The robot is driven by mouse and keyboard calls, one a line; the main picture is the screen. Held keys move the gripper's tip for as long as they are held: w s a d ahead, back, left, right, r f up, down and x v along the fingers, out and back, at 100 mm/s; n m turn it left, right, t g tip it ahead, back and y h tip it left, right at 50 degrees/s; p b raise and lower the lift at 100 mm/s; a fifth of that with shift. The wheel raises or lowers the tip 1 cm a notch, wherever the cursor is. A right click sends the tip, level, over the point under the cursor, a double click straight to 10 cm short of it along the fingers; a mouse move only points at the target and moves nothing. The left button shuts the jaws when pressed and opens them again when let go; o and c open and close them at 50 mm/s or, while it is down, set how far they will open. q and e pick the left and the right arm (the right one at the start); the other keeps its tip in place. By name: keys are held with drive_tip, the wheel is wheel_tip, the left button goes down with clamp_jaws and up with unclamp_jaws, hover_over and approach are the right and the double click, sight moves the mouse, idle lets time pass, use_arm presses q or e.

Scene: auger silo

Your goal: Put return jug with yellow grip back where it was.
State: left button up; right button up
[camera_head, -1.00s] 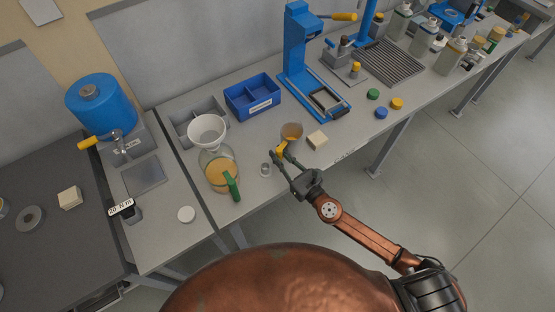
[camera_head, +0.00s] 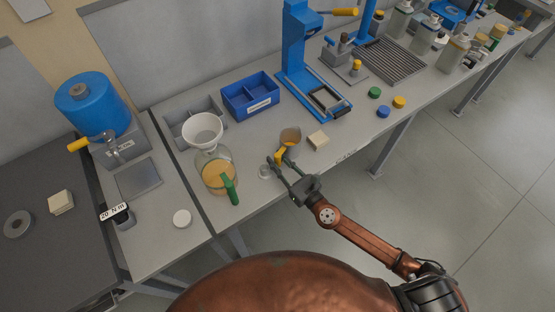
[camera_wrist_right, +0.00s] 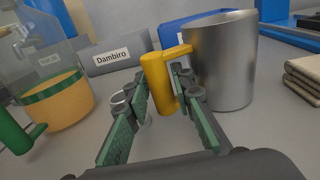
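The return jug is a grey metal jug (camera_head: 290,137) with a yellow grip (camera_head: 281,154). It stands upright on the grey bench, its grip toward my right gripper. My right gripper (camera_head: 276,160) is open at the grip. In the right wrist view, the yellow grip (camera_wrist_right: 160,86) is just beyond and between the green-padded fingertips (camera_wrist_right: 160,80), with the jug body (camera_wrist_right: 222,62) to the right. A gap shows beside the left finger; I cannot tell whether the right finger touches the grip. My left gripper is not in view.
A glass jug with a green handle (camera_head: 229,190) and a funnel (camera_head: 203,128) stands left. A small metal cup (camera_head: 265,171) is close beside my left finger. A pale block (camera_head: 318,140) lies right of the jug. A blue bin (camera_head: 250,94) and blue press (camera_head: 297,50) stand behind.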

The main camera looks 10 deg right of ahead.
drive_tip(key=shift+r, duration=0.25)
drive_tip(key=b+v, duration=0.2)
drive_tip(key=v, duration=1)
drive_tip(key=shift+b, duration=0.4)
drive_tip(key=shift+f, duration=0.1)
